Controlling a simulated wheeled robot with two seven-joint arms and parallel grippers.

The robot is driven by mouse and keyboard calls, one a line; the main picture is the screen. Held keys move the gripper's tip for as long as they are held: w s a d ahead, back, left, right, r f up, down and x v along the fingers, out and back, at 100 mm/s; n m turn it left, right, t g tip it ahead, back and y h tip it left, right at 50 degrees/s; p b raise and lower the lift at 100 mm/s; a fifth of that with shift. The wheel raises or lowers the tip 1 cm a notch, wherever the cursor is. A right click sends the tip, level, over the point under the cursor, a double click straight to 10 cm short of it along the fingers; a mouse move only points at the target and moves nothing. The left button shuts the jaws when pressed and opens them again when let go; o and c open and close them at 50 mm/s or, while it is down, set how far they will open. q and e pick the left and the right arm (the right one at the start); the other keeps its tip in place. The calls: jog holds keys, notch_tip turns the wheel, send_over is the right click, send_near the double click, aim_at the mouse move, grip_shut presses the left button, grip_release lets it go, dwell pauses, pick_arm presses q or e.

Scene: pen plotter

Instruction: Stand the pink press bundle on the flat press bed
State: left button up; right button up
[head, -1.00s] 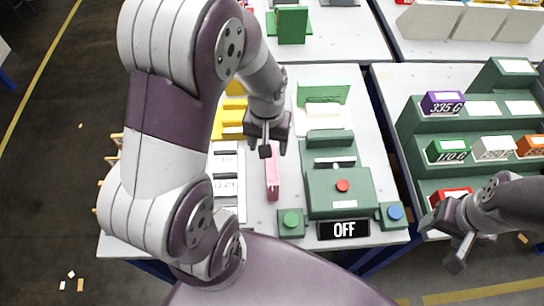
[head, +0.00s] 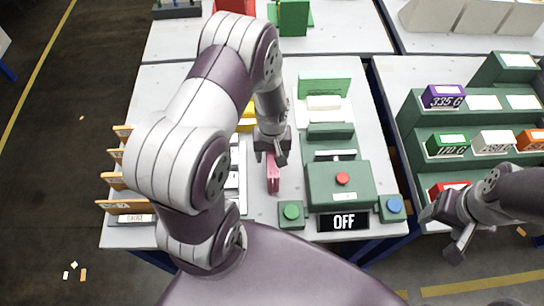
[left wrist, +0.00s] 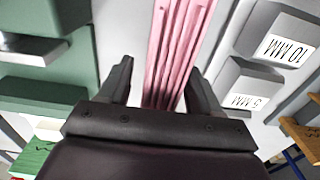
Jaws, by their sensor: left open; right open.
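The pink press bundle (head: 273,180) is a ridged pink block on the grey table, left of the green press machine (head: 340,190). My left gripper (head: 270,157) is open above its far end. In the left wrist view the bundle (left wrist: 178,50) runs lengthwise between the two spread fingers; whether they touch it I cannot tell. The machine has a red button on top and a pale strip (head: 335,155) behind it. I cannot tell which surface is the flat press bed. My right gripper (head: 455,240) is open and empty at the lower right.
Labelled white blocks lie left of the bundle. A green shelf (head: 420,125) with coloured weight boxes stands at right.

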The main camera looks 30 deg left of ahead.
pick_arm(q)
grip_shut()
